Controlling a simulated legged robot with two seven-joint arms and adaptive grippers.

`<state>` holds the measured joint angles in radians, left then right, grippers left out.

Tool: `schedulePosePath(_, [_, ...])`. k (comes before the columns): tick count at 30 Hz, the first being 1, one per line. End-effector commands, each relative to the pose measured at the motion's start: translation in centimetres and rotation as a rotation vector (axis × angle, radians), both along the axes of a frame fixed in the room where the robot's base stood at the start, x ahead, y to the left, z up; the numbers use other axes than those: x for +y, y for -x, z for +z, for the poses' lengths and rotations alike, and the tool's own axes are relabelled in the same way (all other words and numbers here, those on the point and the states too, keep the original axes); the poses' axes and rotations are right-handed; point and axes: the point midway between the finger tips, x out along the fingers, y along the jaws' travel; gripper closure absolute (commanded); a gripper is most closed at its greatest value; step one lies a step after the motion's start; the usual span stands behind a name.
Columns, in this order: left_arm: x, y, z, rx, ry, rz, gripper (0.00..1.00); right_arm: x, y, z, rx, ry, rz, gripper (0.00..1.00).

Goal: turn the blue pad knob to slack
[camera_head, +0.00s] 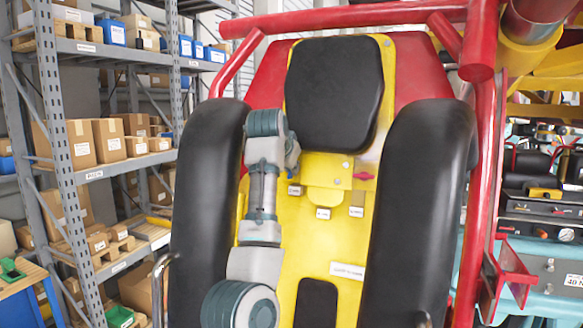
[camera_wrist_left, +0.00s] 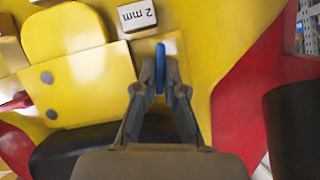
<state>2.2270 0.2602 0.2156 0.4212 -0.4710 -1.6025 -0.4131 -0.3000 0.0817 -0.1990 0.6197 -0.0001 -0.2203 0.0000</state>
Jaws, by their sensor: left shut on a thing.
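The blue pad knob (camera_wrist_left: 160,55) shows edge-on in the left wrist view, as a narrow upright blue piece in front of the yellow panel (camera_wrist_left: 190,20). My left gripper (camera_wrist_left: 160,78) is shut on it, with one finger on each side. A white tag reading "2 mm" (camera_wrist_left: 137,15) sits just above and left of the knob. In the head view my left arm reaches up in front of the seat's yellow back (camera_head: 315,245). The fingers and the blue knob are hidden there behind my wrist. My right gripper is in neither view.
Black padded restraints (camera_head: 208,200) (camera_head: 420,190) flank the yellow back, with a black headrest (camera_head: 335,93) above. A red lever (camera_head: 363,176) and small white tags (camera_head: 323,213) are right of my arm. Red tubes (camera_head: 483,180) frame the right side; shelving (camera_head: 75,150) stands left.

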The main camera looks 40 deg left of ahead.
Motion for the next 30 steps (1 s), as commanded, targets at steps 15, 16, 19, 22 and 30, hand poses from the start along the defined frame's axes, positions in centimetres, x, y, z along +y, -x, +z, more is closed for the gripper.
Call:
schedulePosePath(15, [-0.2, -0.3, -0.8, 0.021, 0.005, -0.004, 0.66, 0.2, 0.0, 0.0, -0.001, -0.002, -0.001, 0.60])
schedulePosePath(16, [-0.2, -0.3, -0.7, 0.020, 0.004, -0.004, 0.66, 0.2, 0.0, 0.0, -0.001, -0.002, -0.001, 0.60])
schedulePosePath(19, [-0.2, -0.2, -0.6, 0.017, 0.003, -0.004, 0.66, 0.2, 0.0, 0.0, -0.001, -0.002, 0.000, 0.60])
schedulePosePath(22, [-0.3, -0.1, -0.4, 0.014, 0.002, -0.004, 0.66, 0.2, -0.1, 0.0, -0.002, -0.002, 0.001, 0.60])
schedulePosePath(30, [-1.9, 3.3, 2.3, 0.009, 0.001, -0.003, 0.66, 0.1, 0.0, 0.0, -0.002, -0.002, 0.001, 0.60])
